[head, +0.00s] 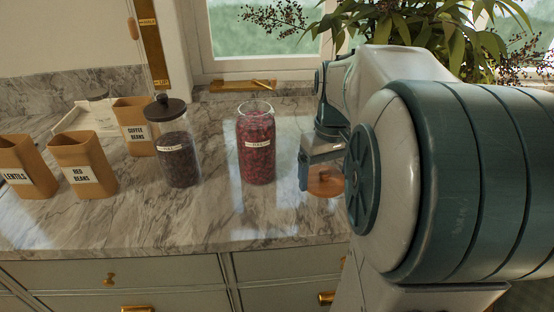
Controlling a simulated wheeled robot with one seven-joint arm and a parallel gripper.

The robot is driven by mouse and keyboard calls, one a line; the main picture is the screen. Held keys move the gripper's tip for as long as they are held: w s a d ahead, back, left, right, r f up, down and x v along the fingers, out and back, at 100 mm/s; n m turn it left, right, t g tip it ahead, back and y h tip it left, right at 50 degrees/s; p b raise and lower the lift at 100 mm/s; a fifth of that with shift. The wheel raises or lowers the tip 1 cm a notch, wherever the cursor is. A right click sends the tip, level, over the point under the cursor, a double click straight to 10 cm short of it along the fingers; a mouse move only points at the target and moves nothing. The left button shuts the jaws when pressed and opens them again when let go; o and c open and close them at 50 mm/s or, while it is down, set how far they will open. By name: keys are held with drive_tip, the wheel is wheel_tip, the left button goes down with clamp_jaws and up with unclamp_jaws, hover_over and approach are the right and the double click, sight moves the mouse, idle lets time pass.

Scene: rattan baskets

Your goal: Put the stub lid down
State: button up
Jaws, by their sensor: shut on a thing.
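My gripper (322,172) is to the right of the open glass jar of red beans, low over the marble counter. It is shut on the stub lid (325,183), an orange-brown wooden disc seen partly below the fingers. I cannot tell whether the lid touches the counter. The jar of red beans (256,148) has no lid on it and stands upright. My arm hides the counter to the right of the gripper.
Tan containers for lentils (25,166), red beans (82,165) and coffee beans (135,125) stand at the left. A white tray (87,117) lies behind them. A leafy plant (430,30) is at the back right. The front counter (200,225) is clear.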

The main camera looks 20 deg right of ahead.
hover_over(305, 198)
wheel_tip(305, 198, down, 3)
drive_tip(key=shift+r, duration=0.1)
drive_tip(key=shift+f, duration=2)
drive_tip(key=shift+f, duration=0.15)
drive_tip(key=o, duration=0.8)
wheel_tip(305, 198, up, 12)
drive_tip(key=shift+a+r+p, duration=0.1)
drive_tip(key=shift+p, duration=0.35)
drive_tip(key=s+a+f+t, duration=0.1)
drive_tip(key=s+a+f, duration=0.2)
drive_tip(key=s+a, duration=0.1)
drive_tip(key=s+a+f, duration=0.3)
drive_tip(key=s+a, duration=0.1)
drive_tip(key=s+a+f+t, duration=0.1)
drive_tip(key=s+a+f, duration=0.2)
drive_tip(key=s+a, duration=0.1)
drive_tip(key=shift+f+t, duration=0.15)
drive_tip(key=shift+t, duration=0.15)
